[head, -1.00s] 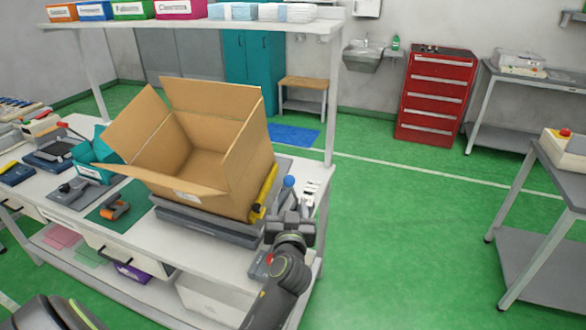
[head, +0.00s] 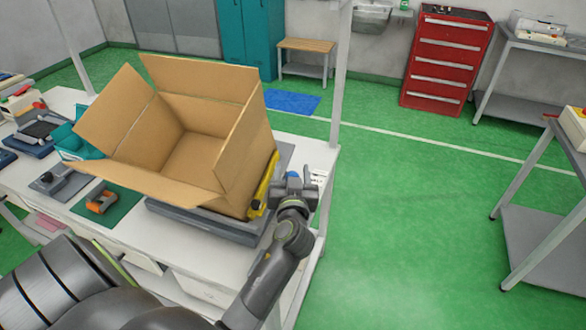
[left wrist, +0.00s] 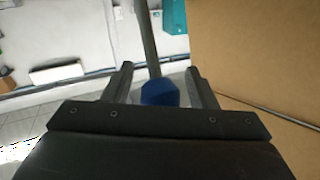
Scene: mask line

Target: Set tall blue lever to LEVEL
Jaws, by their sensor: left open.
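The lever's blue knob (left wrist: 160,92) sits between the two fingers of my left gripper (left wrist: 160,69) in the left wrist view, with its grey rod (left wrist: 148,40) running toward the top. Gaps show on both sides of the knob, so the fingers are open around it. In the head view my left gripper (head: 292,186) is at the table's right end, and only a bit of the blue knob (head: 293,174) shows; the rest of the lever is hidden. A small white marked plate (head: 319,178) lies just right of it, its marks unreadable. My right gripper is not in view.
An open cardboard box (head: 190,150) stands on a grey base (head: 200,222) close left of the gripper, with a yellow part (head: 262,188) at its side. A table post (head: 340,75) rises behind. The green floor (head: 410,220) to the right is clear.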

